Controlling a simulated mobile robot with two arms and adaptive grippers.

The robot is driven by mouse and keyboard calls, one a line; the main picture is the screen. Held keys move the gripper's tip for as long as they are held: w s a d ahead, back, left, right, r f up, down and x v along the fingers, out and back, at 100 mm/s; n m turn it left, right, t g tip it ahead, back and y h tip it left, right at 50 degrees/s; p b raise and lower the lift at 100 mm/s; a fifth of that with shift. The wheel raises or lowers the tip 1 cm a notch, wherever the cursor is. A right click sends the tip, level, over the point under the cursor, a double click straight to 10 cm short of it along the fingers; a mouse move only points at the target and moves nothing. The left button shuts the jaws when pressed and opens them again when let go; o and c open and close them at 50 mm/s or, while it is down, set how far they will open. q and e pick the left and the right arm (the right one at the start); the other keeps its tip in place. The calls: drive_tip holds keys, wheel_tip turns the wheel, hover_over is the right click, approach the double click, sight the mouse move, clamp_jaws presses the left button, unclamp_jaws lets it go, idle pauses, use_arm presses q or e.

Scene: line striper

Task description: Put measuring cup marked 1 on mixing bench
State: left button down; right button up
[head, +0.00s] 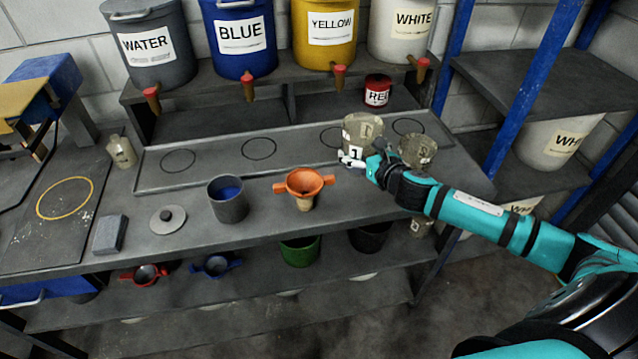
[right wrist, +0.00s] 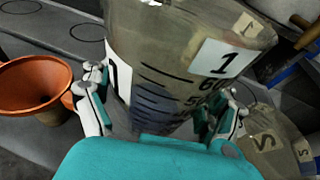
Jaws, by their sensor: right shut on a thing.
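The measuring cup marked 1 (head: 362,128) is a cloudy clear beaker with a white label and dark scale lines. My right gripper (head: 362,160) is shut around it, over the back right of the grey bench (head: 355,208). In the right wrist view the cup (right wrist: 165,65) stands between the two fingers of the gripper (right wrist: 163,103), slightly tilted in the picture. Its base is hidden, so I cannot tell whether it touches the bench. My left gripper is not in view.
A second measuring cup (head: 417,150), marked 5 in the wrist view (right wrist: 270,140), stands close on the right. An orange funnel (head: 305,184), a grey pot (head: 228,203) and a lid (head: 168,219) occupy the bench. Labelled buckets stand behind, above a small red can (head: 377,90).

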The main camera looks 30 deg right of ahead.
drive_tip(key=f, duration=0.2)
drive_tip(key=s+f, duration=0.1)
drive_tip(key=shift+a+f, duration=0.15)
drive_tip(key=shift+f, duration=0.25)
drive_tip(key=f, duration=0.3)
drive_tip(key=shift+w+f, duration=0.2)
drive_tip(key=shift+f, duration=0.65)
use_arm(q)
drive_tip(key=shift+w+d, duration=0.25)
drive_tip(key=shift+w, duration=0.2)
use_arm(e)
drive_tip(key=shift+s, duration=0.1)
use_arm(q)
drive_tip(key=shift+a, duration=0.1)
use_arm(e)
drive_tip(key=o, duration=1.4)
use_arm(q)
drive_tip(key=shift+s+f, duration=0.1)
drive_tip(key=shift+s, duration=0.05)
